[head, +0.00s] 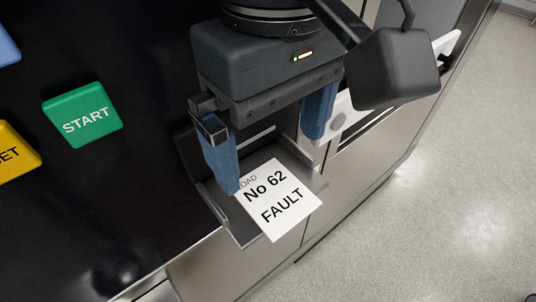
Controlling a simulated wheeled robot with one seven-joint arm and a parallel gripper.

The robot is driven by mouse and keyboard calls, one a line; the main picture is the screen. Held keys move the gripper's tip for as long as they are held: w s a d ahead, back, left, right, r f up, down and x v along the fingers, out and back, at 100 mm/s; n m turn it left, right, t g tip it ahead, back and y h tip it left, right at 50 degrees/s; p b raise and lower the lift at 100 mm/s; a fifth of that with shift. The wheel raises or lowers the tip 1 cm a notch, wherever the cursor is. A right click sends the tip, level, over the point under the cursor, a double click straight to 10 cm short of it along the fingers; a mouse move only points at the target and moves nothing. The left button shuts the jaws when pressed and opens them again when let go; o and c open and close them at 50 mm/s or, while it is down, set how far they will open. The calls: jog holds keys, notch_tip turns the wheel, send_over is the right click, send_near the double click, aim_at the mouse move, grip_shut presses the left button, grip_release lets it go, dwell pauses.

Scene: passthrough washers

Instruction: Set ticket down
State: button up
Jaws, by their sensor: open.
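The ticket (281,205) is a white card with black print reading "No 62 FAULT" and a partly covered word ending in "OAD". It lies in a grey metal tray (240,230) on the front of the machine, its lower corner reaching the tray's front edge. My gripper (268,150) is above the tray with its two blue fingers spread apart. The left finger's tip is at the ticket's left edge and covers part of the print; whether it touches the card I cannot tell. The right finger is behind and above the ticket, apart from it.
On the dark panel at left are a green START button (82,115), a yellow button (14,153) partly cut off and a blue one (7,46) at the edge. A white handle-like part (345,122) is right of the gripper. Open speckled floor (440,190) lies at right.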

aim_at(274, 193)
jog(key=shift+w+d+f+p, duration=0.1)
jog(key=shift+f+p, duration=0.3)
jog(key=shift+f, duration=1.45)
jog(key=shift+w+d+f+p, duration=0.1)
jog(key=shift+f+p, duration=0.25)
jog(key=shift+f, duration=1.5)
jog(key=c, duration=1)
jog(key=shift+o, duration=0.2)
